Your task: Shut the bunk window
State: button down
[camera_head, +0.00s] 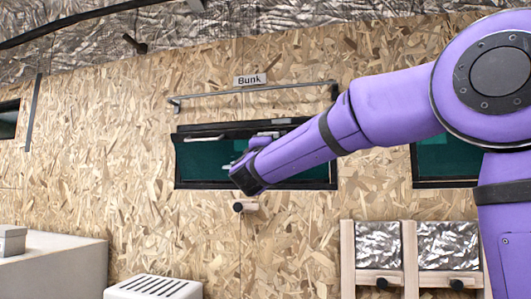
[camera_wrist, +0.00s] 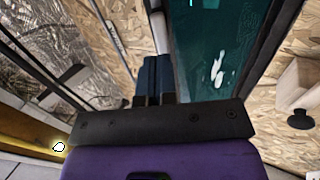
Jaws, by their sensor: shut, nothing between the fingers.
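The bunk window (camera_head: 196,165) is a wide, low opening with a black frame and teal glass, set in the chipboard wall under the "Bunk" label (camera_head: 250,79). My arm and gripper (camera_head: 234,163) cross in front of its middle and right part and hide some of the pane and frame. My gripper is shut and empty. In the wrist view my gripper's fingers (camera_wrist: 153,68) lie close together beside the window's teal pane (camera_wrist: 215,45) and dark frame. I cannot tell whether they touch it, or how far the pane stands open.
A grey rail (camera_head: 250,92) runs above the window. A wooden block with a black knob (camera_head: 239,207) is on the wall below. Other windows (camera_head: 447,155) sit to the right and far left. A white vented box (camera_head: 153,288) and silver-panelled wooden frames (camera_head: 378,243) stand lower down.

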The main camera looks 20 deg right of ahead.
aim_at(276, 129)
jog(key=x, duration=0.7)
jog(key=shift+w+r, duration=0.1)
jog(key=shift+d+r, duration=0.1)
jog(key=shift+w+d+r+g+y, duration=0.4)
jog(key=shift+w+d+r+g, duration=0.1)
jog(key=shift+w+r, duration=0.3)
jog(key=shift+w+d+r+g+y, duration=0.6)
jog(key=shift+w+d+r+g, duration=0.25)
jog(key=shift+w+r, duration=0.2)
jog(key=shift+w+d+r+g+y, duration=0.3)
jog(key=shift+w+d+g, duration=0.05)
jog(key=shift+w, duration=0.2)
jog(key=shift+w+d+r, duration=0.5)
jog(key=shift+w+d, duration=0.1)
jog(key=shift+w, duration=0.2)
jog(key=shift+d, duration=0.1)
